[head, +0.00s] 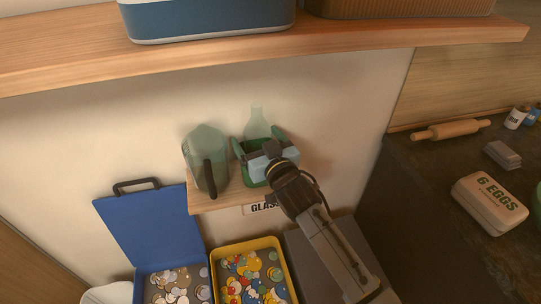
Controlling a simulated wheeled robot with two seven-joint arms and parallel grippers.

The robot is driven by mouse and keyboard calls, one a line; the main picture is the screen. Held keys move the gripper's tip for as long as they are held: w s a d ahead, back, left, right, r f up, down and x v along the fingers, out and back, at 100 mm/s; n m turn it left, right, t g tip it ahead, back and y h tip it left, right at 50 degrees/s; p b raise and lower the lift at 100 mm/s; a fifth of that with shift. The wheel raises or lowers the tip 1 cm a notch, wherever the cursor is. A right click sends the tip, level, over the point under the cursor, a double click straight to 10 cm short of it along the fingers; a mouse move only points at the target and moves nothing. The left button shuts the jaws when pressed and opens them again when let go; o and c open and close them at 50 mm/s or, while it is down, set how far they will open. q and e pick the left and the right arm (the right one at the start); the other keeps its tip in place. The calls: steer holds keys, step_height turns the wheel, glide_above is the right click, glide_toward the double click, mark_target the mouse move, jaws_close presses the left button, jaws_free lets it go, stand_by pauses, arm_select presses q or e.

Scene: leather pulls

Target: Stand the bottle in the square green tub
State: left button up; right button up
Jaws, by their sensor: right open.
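The bottle (256,121) is pale translucent green and stands upright on the small wall shelf area at the centre of the head view. Its lower part is hidden by the green tub (253,174) and my gripper, so I cannot tell whether it stands inside the tub or behind it. My right gripper (261,149) is open, right at the tub, and covers much of its front and right side. I cannot tell whether its fingers touch the tub or bottle. My left gripper is not in view.
A greenish clear jug (205,150) with a dark handle stands close left on the small wooden shelf (207,203). A large wooden shelf (350,37) hangs above. Below are a blue lidded case (150,231) and a yellow tray (246,244) of buttons. A dark counter lies right.

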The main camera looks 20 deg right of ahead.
steer(key=s+d, duration=0.2)
steer(key=s, duration=1)
steer(key=shift+d, duration=0.15)
steer(key=s+d+f+g+h, duration=0.1)
steer(key=s+d+f+g, duration=0.3)
steer(key=s, duration=0.3)
steer(key=s+d+f+g+h, duration=0.1)
steer(key=s+d+f+g, duration=0.1)
steer(key=s+f+g, duration=0.45)
steer(key=s+d+f+g+h, duration=0.1)
steer(key=s+d+f+g, duration=0.15)
steer(key=s, duration=0.65)
step_height(320, 180, down, 27)
steer(key=s+g, duration=0.2)
steer(key=s, duration=0.1)
steer(key=s+d+f+g, duration=0.1)
steer(key=s+d+f, duration=0.1)
steer(key=s+f, duration=1.1)
steer(key=shift+s+d+g, duration=0.3)
steer(key=shift+s+d, duration=0.1)
steer(key=shift+s, duration=0.75)
